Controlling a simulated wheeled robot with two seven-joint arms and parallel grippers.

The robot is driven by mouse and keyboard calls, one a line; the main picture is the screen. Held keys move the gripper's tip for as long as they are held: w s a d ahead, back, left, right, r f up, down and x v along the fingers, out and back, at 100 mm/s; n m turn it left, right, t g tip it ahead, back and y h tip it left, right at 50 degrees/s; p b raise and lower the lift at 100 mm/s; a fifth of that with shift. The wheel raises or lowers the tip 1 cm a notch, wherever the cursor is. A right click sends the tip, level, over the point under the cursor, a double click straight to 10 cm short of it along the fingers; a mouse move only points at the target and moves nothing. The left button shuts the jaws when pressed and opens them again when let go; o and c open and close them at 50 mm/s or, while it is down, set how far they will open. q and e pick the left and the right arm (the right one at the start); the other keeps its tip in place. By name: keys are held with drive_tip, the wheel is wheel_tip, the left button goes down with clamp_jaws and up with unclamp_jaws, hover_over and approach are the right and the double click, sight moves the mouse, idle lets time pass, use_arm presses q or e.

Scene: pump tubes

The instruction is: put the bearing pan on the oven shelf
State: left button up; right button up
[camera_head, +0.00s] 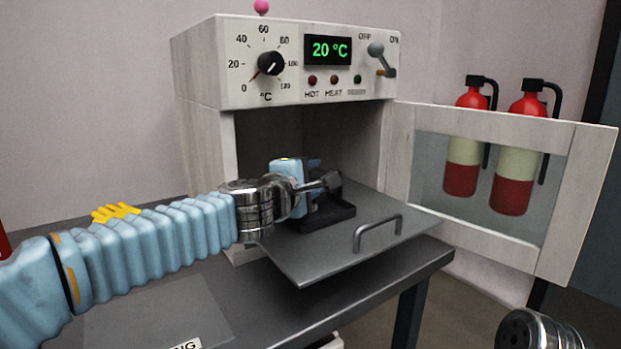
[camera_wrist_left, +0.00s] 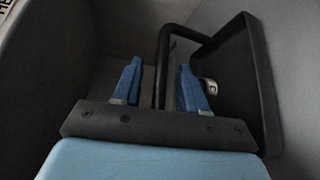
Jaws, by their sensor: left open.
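The bearing pan (camera_head: 335,217) is a black shallow tray that appears to rest on the grey pulled-out oven shelf (camera_head: 325,255), near the oven mouth. In the left wrist view the pan (camera_wrist_left: 262,75) shows its rim and a metal bearing (camera_wrist_left: 210,87) inside, partly hidden by a finger. My left gripper (camera_wrist_left: 160,88) is open, with its blue fingers on either side of the pan's dark handle (camera_wrist_left: 163,55), with gaps beside it. In the head view the gripper (camera_head: 318,185) is over the pan and hides part of it. My right gripper is not in view.
The oven (camera_head: 210,130) reads 20 °C, and its glazed door (camera_head: 570,200) stands open to the right. The shelf has a front handle (camera_head: 378,232). A dark table (camera_head: 420,262) carries the oven. Two red and cream extinguishers (camera_head: 463,150) show behind the door glass.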

use_arm(q)
drive_tip(key=shift+r, duration=0.15)
drive_tip(key=shift+s+a, duration=0.1)
drive_tip(key=shift+s, duration=0.1)
drive_tip(key=p+v, duration=0.1)
drive_tip(key=v, duration=1)
drive_tip(key=shift+s+a+p, duration=0.1)
drive_tip(key=shift+s+p, duration=0.15)
drive_tip(key=shift+p, duration=0.15)
drive_tip(key=shift+r, duration=0.1)
